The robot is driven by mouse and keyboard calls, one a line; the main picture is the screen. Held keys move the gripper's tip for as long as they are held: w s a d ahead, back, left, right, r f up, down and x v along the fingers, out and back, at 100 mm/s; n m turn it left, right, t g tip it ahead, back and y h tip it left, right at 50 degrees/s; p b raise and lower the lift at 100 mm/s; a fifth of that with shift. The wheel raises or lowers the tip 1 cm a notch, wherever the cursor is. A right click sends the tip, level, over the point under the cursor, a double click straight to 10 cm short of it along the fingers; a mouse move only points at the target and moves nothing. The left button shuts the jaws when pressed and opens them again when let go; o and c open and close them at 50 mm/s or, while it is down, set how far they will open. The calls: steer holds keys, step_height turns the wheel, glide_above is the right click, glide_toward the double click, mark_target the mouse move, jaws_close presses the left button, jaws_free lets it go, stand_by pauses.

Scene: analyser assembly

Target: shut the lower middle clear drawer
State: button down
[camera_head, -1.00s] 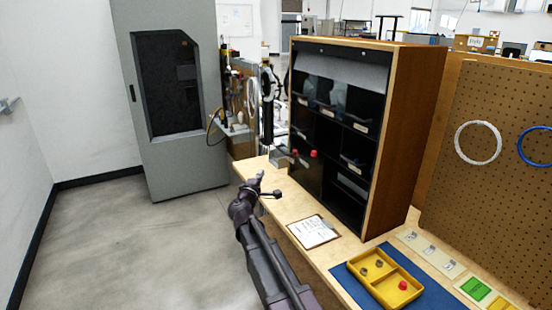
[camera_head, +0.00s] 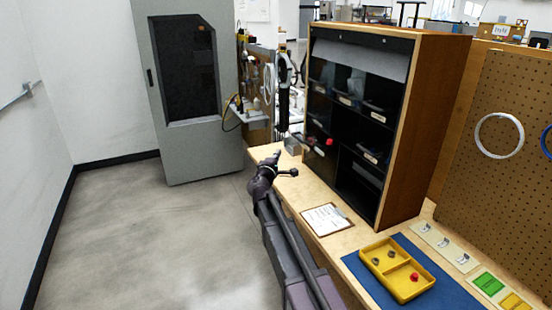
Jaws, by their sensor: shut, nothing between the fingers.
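The dark cabinet with a wooden side (camera_head: 425,130) stands on the bench and holds several clear, labelled drawers. A label in its upper middle (camera_head: 345,100) and one lower right (camera_head: 371,156) show. The lower middle drawer is hard to make out in the dark front, so I cannot tell how far out it is. A red knob (camera_head: 329,142) shows before the lower left of the cabinet front.
On the bench are a clipboard (camera_head: 326,219) and a yellow tray (camera_head: 398,294) with small parts on a blue mat (camera_head: 440,299). A pegboard (camera_head: 500,180) stands right. A grey machine cabinet (camera_head: 222,100) stands behind. The floor at left is clear.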

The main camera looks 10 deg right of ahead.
steer(key=w+d+r+p, duration=0.1)
steer(key=w+d, duration=0.5)
steer(key=shift+w+d+r, duration=0.25)
steer(key=shift+w, duration=0.1)
steer(key=shift+a, duration=0.1)
